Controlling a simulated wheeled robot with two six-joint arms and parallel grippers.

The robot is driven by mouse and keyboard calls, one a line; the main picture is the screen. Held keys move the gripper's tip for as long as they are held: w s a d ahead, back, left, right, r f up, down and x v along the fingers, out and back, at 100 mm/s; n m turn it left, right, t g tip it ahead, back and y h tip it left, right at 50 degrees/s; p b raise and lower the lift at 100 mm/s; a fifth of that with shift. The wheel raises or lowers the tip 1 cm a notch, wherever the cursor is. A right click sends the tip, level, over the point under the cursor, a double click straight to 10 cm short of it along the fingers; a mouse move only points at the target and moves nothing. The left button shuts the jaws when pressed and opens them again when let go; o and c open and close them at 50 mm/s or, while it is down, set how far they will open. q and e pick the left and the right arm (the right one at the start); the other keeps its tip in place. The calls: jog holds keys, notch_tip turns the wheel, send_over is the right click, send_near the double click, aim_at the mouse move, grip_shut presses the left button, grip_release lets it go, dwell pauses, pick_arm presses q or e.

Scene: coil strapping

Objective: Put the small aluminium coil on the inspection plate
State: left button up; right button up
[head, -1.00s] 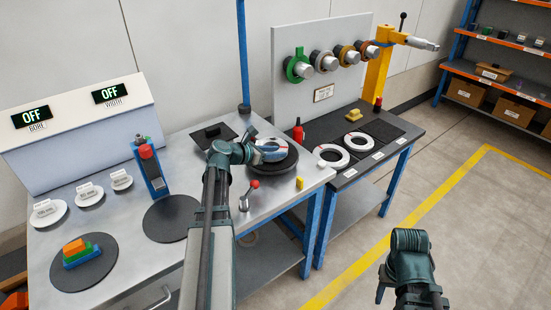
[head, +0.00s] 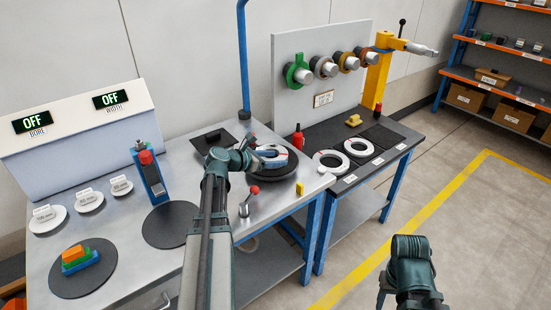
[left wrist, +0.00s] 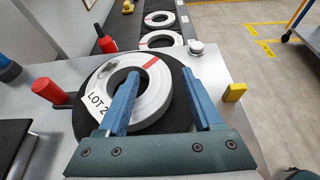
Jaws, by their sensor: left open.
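A silver-grey aluminium coil (left wrist: 152,103) with a red stripe and a "LOT 2" tag lies flat on a black round plate (left wrist: 88,118) in the left wrist view. The coil (head: 270,150) also shows on that plate in the head view, partly behind my gripper. My left gripper (left wrist: 160,78) is open, with one finger over the coil's bore side and the other beyond its right outer edge; I cannot tell whether they touch it. A bare dark round plate (head: 172,224) lies nearer on the same bench. My right arm (head: 410,265) is at lower right, its jaws unclear.
A red-knobbed lever (head: 249,198) and a yellow block (head: 299,188) stand near the coil. Two white rings (head: 358,147) lie on the dark bench beyond. Coloured blocks (head: 80,257) sit on another disc at left. A red-topped blue device (head: 149,172) stands behind the bare plate.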

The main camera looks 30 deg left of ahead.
pick_arm(q)
jog(key=p+v, duration=0.4)
jog(key=v, duration=0.7)
jog(key=shift+s, duration=0.15)
jog(key=shift+r, duration=0.1)
jog(key=d+f+m+g+h, duration=0.1)
jog(key=d+f+m+g, duration=0.3)
jog(key=d+m, duration=0.6)
jog(key=d+f+m+g, duration=0.4)
jog(key=d+f+m, duration=0.15)
jog(key=d, duration=0.85)
jog(key=s+d+f+m+g+y, duration=0.1)
jog(key=s+d+m+g+y, duration=0.1)
jog(key=s+d+m, duration=0.4)
jog(key=s+d+f+m+g+y, duration=0.2)
jog(key=s+d+m+y, duration=0.3)
jog(key=d+m, duration=0.4)
jog(key=s+m, duration=0.1)
jog(key=m, duration=0.3)
jog(key=shift+s+f+m+g, duration=0.25)
jog(key=shift+f+m+g, duration=0.05)
jog(key=shift+m+g, duration=0.1)
